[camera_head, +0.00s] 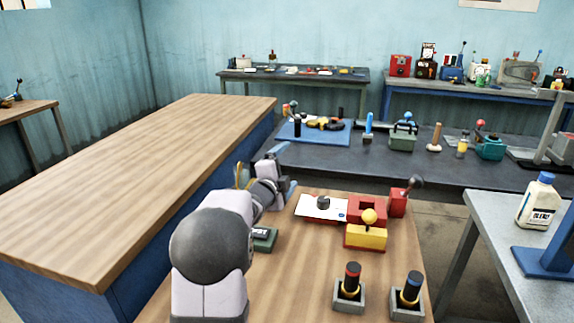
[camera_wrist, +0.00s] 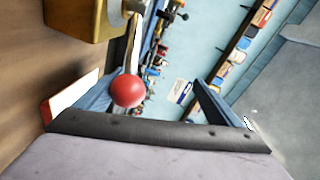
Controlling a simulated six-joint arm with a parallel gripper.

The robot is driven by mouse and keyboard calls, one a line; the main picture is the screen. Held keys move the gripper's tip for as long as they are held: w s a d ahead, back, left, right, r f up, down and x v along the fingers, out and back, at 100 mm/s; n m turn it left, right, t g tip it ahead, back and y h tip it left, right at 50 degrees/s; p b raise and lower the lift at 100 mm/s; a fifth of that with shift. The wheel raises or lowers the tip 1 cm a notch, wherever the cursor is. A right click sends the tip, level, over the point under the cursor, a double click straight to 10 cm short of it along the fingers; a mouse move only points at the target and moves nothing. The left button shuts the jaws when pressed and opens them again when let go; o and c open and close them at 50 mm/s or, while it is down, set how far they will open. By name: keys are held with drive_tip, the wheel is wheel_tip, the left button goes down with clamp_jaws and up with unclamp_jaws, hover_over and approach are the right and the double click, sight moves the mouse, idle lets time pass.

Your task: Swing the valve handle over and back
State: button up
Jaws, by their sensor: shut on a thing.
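The valve handle is a pale metal lever with a red ball knob (camera_wrist: 128,91) at its end. In the wrist view it runs up from the knob to a brass-coloured valve block (camera_wrist: 75,18) at the upper left. In the head view my gripper (camera_head: 286,170) is above the far left of the near wooden table, and my arm hides the handle. A yellow part (camera_head: 242,173) shows just left of my wrist.
A green box (camera_head: 264,239) sits beside my arm. A white sheet (camera_head: 312,209), a red block (camera_head: 368,207), a yellow block with a knob (camera_head: 366,237) and a red lever box (camera_head: 398,203) stand to the right. Two dark-topped cylinders in grey holders (camera_head: 349,306) are at the front.

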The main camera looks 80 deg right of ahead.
wheel_tip(320, 180, up, 2)
drive_tip(key=shift+a+r+h, duration=0.1)
drive_tip(key=shift+a+h, duration=0.05)
drive_tip(key=shift+h, duration=0.15)
drive_tip(key=shift+c, duration=0.3)
drive_tip(key=shift+w+a+b, duration=0.15)
drive_tip(key=shift+a+b, duration=0.35)
drive_tip(key=shift+a, duration=0.3)
drive_tip(key=shift+c, duration=0.5)
drive_tip(key=shift+a, duration=0.55)
drive_tip(key=shift+c, duration=0.6)
drive_tip(key=shift+a, duration=0.35)
drive_tip(key=shift+c, duration=1.3)
drive_tip(key=shift+a+b, duration=0.35)
drive_tip(key=shift+a, duration=0.1)
drive_tip(key=shift+w+a+f, duration=0.15)
drive_tip(key=shift+a+f, duration=0.15)
drive_tip(key=shift+a, duration=0.1)
drive_tip(key=shift+w+a+f+b, duration=0.1)
drive_tip(key=shift+a+b, duration=0.15)
drive_tip(key=shift+a, duration=0.55)
drive_tip(key=shift+w+a+f+b, duration=0.1)
drive_tip(key=shift+a+b, duration=0.15)
drive_tip(key=shift+a, duration=0.55)
